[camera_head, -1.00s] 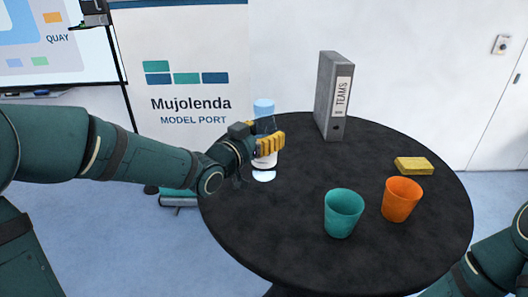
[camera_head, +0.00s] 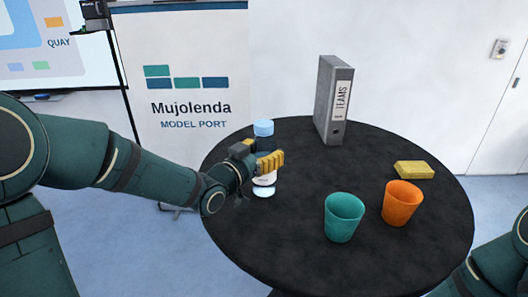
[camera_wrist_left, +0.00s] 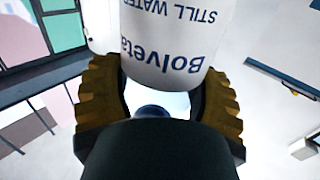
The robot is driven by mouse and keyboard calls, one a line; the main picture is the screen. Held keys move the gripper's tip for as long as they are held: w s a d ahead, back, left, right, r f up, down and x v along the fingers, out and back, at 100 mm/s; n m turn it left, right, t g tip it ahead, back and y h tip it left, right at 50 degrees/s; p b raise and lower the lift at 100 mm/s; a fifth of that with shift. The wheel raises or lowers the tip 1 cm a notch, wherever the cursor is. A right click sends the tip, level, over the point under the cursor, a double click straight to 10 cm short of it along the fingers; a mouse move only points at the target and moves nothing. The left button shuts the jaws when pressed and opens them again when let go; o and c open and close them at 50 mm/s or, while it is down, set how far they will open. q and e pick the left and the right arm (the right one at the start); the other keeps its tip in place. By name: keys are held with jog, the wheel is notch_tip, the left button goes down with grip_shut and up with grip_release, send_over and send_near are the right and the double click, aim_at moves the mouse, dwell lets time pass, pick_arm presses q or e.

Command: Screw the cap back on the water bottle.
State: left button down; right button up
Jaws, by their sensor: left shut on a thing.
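The water bottle (camera_head: 264,180) is upright at the left part of the round black table, with a white label and a pale blue top (camera_head: 263,128). I cannot tell whether that top is a separate cap or how it is seated. My left gripper (camera_head: 269,164) is shut around the bottle's middle, its yellow fingers hiding part of it. The left wrist view shows the bottle's label (camera_wrist_left: 165,40) upside down between the fingers (camera_wrist_left: 155,100). I cannot tell whether the bottle's base touches the table. My right gripper is out of view.
The black table (camera_head: 285,235) also holds a grey binder (camera_head: 330,105) at the back, a yellow sponge-like block (camera_head: 414,170), a teal cup (camera_head: 343,217) and an orange cup (camera_head: 401,204). A panel sign (camera_head: 190,75) stands behind.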

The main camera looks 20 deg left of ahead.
pick_arm(q)
jog(key=shift+f, duration=0.15)
jog(key=shift+c, duration=1.4)
grip_release()
jog(key=shift+o, duration=1.3)
jog(key=shift+s+a+r, duration=0.1)
jog(key=shift+r, duration=0.15)
jog(key=v, duration=1.1)
jog(key=shift+s+b, duration=0.4)
jog(key=shift+f, duration=0.15)
